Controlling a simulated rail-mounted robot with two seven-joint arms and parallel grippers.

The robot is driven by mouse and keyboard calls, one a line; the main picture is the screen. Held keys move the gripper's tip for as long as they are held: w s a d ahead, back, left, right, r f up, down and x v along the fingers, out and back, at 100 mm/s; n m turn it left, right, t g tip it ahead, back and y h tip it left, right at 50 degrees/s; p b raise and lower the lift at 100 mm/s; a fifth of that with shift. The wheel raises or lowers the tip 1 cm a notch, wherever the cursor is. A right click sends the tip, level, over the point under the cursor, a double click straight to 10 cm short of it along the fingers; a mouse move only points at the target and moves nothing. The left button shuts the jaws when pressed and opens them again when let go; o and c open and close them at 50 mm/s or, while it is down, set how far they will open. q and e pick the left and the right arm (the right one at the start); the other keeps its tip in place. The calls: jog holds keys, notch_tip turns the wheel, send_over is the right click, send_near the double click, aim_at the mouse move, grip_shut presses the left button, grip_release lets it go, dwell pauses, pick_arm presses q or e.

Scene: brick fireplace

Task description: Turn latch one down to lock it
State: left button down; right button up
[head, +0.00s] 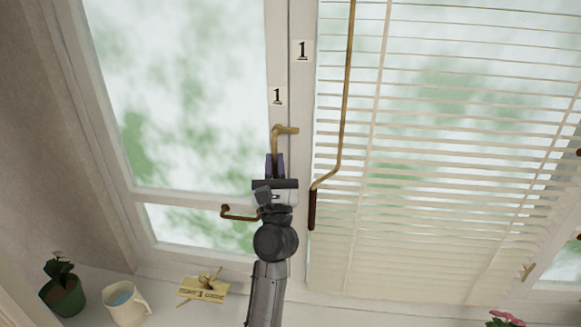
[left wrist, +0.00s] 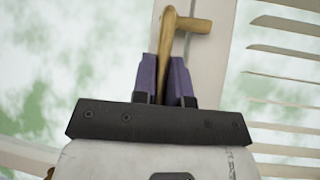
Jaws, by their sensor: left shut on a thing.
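My right gripper is in neither view.
A brown crank rod (head: 342,120) with a dark grip hangs close to the right, before the blinds (head: 430,170). A brown window handle (head: 238,215) is left of my wrist. The sill holds a potted plant (head: 63,290), a mug (head: 125,303) and a yellow card (head: 202,288).

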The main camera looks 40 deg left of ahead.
pick_arm(q)
jog(key=shift+n, duration=0.3)
jog(key=c, duration=1.1)
grip_release()
jog(key=shift+c, duration=0.2)
jog(key=b+v, duration=0.4)
jog(key=v, duration=0.9)
jog(key=shift+s+d+f, duration=0.15)
jog(key=shift+d+f, duration=0.1)
jog(key=shift+d, duration=0.05)
